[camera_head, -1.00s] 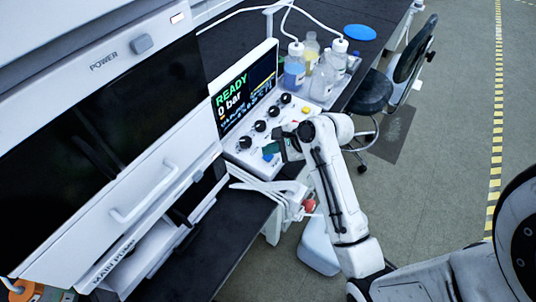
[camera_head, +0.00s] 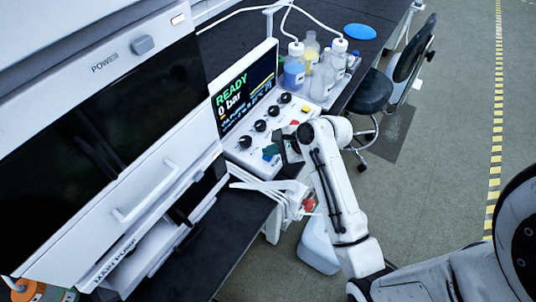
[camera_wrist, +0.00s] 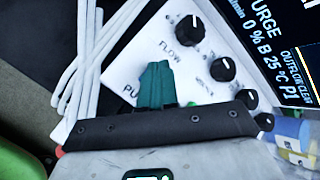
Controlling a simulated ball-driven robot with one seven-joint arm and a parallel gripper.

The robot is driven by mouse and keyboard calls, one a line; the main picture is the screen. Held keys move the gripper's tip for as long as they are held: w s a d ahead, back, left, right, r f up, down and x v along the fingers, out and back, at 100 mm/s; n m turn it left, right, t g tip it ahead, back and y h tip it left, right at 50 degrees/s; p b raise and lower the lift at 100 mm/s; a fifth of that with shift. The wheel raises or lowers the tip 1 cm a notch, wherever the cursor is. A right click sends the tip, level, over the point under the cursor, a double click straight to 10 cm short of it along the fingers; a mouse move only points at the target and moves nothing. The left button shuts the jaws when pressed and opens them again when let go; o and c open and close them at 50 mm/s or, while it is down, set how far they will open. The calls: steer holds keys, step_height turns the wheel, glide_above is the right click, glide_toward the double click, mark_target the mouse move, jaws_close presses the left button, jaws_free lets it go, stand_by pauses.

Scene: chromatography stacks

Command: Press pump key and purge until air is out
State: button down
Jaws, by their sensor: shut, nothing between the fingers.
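The pump's control panel (camera_head: 249,153) is a white sloped box with a row of black knobs. Its screen (camera_head: 243,88) reads READY and 0 bar. In the wrist view, part of the screen (camera_wrist: 285,45) shows lettering ending in "URGE" and a line that looks like OUTFLOW CLEAR, cut off at the edge. A blue key (camera_head: 266,157) is at the panel's near end. My gripper (camera_wrist: 157,72) is shut and empty, its teal fingertips over the panel beside the FLOW knob (camera_wrist: 191,29). They cover part of a label starting "PU". I cannot tell whether they touch a key.
Bottles with white caps, one holding blue liquid (camera_head: 294,70), stand in a tray behind the panel. White tubes (camera_head: 265,188) hang at the panel's near end. A stool (camera_head: 370,92) stands right of the bench. The main pump cabinet (camera_head: 110,130) fills the left side.

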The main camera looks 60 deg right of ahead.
mark_target(271, 157)
steer(key=shift+f, duration=0.25)
stand_by(0.4)
steer(key=shift+r, duration=0.1)
steer(key=shift+r+p, duration=0.85)
steer(key=shift+p, duration=0.55)
step_height(271, 157, up, 5)
steer(key=p, duration=0.6)
steer(key=shift+a, duration=0.1)
stand_by(0.3)
